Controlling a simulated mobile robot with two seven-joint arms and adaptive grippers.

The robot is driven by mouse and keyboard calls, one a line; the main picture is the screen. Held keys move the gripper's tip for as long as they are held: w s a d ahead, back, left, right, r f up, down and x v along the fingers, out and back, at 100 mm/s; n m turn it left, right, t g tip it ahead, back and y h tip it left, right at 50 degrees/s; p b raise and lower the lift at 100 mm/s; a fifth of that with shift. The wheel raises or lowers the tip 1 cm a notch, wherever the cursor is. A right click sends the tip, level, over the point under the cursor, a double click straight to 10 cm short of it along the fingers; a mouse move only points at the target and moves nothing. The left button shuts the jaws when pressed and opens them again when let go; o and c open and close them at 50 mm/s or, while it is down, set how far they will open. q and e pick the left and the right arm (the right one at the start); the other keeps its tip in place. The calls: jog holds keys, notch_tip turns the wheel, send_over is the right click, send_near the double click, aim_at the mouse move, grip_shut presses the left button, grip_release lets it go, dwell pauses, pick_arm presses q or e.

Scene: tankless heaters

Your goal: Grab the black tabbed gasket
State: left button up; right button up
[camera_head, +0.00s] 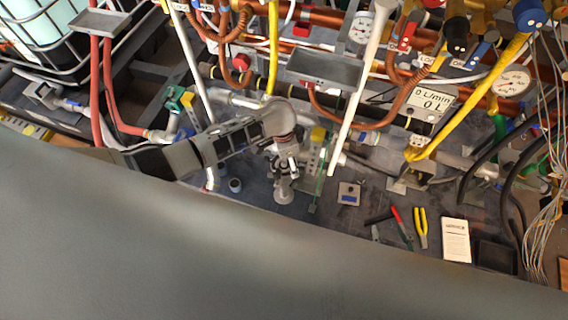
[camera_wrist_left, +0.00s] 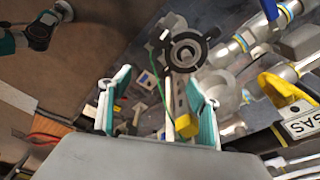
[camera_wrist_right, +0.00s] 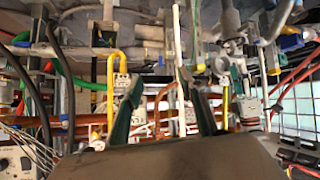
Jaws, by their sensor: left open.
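A black ring with small tabs, which looks like the tabbed gasket (camera_wrist_left: 201,44), shows in the left wrist view beyond my fingertips. A grey upright part runs below it; I cannot tell whether the ring rests on it. My left gripper (camera_wrist_left: 160,98) is open, its two teal fingers spread and empty, with the ring ahead, slightly right of its midline. My right gripper (camera_wrist_right: 163,98) has its teal fingers apart with nothing between them and faces the pipework. In the head view the gasket is too small to make out for sure, and a large grey surface hides the lower part.
Copper, white and yellow pipes with gauges fill the back. A perforated bracket with a yellow block (camera_head: 318,135) stands near the middle. A small scale (camera_head: 348,193), red and yellow pliers (camera_head: 421,228) and a white booklet (camera_head: 456,240) lie at right. A caged tank (camera_head: 50,30) stands left.

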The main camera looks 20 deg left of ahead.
aim_at(266, 158)
pick_arm(q)
jog(key=w+a+r+y, duration=0.1)
jog(key=w+a+r, duration=0.1)
jog(key=w+a, duration=0.15)
jog(key=shift+m+g, duration=0.4)
jog(key=shift+g, duration=0.1)
jog(key=f+b, duration=0.1)
jog(key=f, duration=0.1)
jog(key=f+b, duration=0.2)
jog(key=f, duration=0.1)
jog(key=shift+s+a+f, duration=0.15)
jog(key=shift+a+f, duration=0.1)
jog(key=shift+f, duration=0.05)
jog(key=shift+f+b, duration=0.4)
jog(key=shift+f, duration=0.1)
notch_tip(266, 158, down, 4)
jog(key=shift+a+r+b, duration=0.1)
jog(key=shift+r+b, duration=0.15)
jog(key=shift+b, duration=0.7)
jog(key=shift+w+f+b, duration=0.2)
jog(key=shift+f+b, duration=0.15)
jog(key=shift+f, duration=0.35)
jog(key=shift+r, duration=0.1)
pick_arm(e)
jog(key=f, duration=0.3)
jog(key=shift+w+d+f+n, duration=0.15)
jog(key=shift+d+f+n, duration=0.1)
jog(key=shift+f+n, duration=0.1)
